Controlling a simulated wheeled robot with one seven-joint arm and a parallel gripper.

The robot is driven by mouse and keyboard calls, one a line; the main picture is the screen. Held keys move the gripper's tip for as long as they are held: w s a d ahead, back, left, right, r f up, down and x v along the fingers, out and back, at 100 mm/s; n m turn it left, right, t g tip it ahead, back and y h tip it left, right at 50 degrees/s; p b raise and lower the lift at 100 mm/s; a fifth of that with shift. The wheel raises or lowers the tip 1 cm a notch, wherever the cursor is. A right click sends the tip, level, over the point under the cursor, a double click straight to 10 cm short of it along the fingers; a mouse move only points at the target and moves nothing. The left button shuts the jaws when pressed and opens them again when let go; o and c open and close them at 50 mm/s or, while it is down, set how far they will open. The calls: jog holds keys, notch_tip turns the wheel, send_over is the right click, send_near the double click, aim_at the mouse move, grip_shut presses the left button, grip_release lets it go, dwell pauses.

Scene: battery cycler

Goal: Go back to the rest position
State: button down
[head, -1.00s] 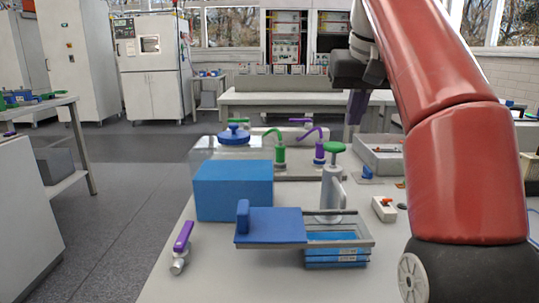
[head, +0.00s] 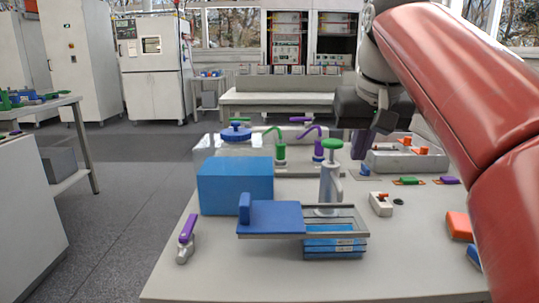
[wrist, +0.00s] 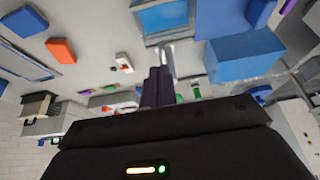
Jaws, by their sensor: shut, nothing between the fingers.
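My gripper (head: 361,146) hangs from my red arm at the upper right of the head view, above the back of the bench. In the wrist view its dark fingers (wrist: 157,86) are together with nothing between them. It is apart from the things on the bench, as far as I can see. My red arm crosses the right side of the head view and hides part of the bench there.
A grey bin (head: 405,162) stands behind. The aisle on the left is clear.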

jog(key=s+f, duration=0.8)
jog(key=f, duration=0.6)
jog(key=s+f, duration=0.9)
jog(key=f, duration=0.5)
jog(key=shift+s+t, duration=0.25)
jog(key=shift+t, duration=0.15)
jog(key=shift+r, duration=0.1)
